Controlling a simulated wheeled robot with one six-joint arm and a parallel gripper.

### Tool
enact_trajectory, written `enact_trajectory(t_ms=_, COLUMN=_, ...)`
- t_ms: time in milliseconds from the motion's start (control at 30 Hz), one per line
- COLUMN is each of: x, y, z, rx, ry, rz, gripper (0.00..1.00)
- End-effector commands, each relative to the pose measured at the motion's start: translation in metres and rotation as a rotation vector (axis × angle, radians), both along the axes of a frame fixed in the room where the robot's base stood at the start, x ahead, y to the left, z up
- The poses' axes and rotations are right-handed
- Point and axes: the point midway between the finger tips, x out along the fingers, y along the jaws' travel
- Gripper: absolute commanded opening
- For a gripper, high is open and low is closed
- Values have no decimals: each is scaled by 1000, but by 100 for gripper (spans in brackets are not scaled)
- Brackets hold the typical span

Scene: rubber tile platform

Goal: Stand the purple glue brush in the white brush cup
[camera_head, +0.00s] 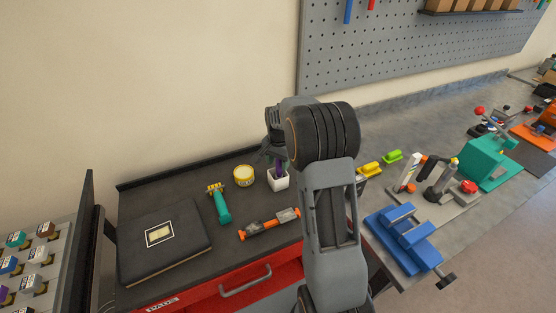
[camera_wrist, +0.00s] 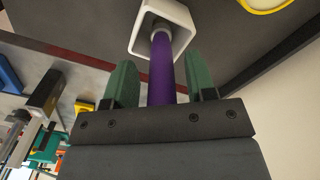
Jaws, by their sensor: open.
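The purple glue brush (camera_wrist: 161,72) stands in the white brush cup (camera_wrist: 137,36), its grey collar reaching into the cup's square mouth. In the head view the white cup (camera_head: 278,182) sits upright on the dark tabletop, with a bit of the purple handle (camera_head: 280,170) showing above it. My gripper (camera_wrist: 160,65) is open, its green fingers on either side of the purple handle with visible gaps. In the head view my gripper (camera_head: 275,152) is above the cup and partly hidden by my wrist. The brush's lower end is hidden inside the cup.
A yellow tin (camera_head: 243,175), a teal-handled brush (camera_head: 221,206) and an orange-and-grey tool (camera_head: 270,224) lie left of and in front of the cup. A black book (camera_head: 164,242) is at the left. A blue vise (camera_head: 404,238) stands on the right-hand bench.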

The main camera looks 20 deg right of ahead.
Motion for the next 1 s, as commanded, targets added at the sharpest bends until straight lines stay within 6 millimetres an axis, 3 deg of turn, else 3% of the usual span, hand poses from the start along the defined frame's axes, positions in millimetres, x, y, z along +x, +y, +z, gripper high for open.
enact_trajectory(t_ms=233, x=0, y=0, z=4, rx=-1, ry=-2, rz=0, gripper=51)
enact_trajectory(t_ms=700, x=1, y=1, z=103, rx=-1, ry=-3, rz=0, gripper=51)
enact_trajectory(t_ms=1000, x=-1, y=3, z=136, rx=-1, ry=-3, rz=5, gripper=51)
